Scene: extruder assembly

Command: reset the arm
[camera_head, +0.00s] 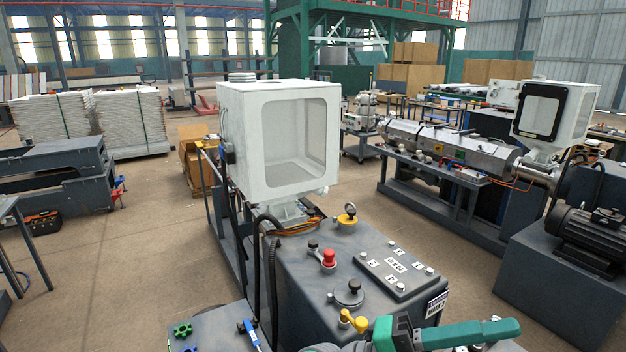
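A teal and dark grey mechanism (455,335) shows at the bottom edge, right of centre, in front of the grey machine base. It looks like part of my arm, cut off by the frame. I see no gripper fingers, and I cannot see whether anything is held. The extruder machine's grey base (300,270) stands just beyond it, with a white hopper box (250,150) on top. A red knob (329,257), yellow knobs (350,209) and a labelled control plate (396,268) are on the base's top.
A grey table (215,330) with green knobs (183,329) and a blue-handled part (250,333) is at the lower left. A second extruder (450,145) and a dark motor (590,238) stand at right. Open floor (120,250) lies at left.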

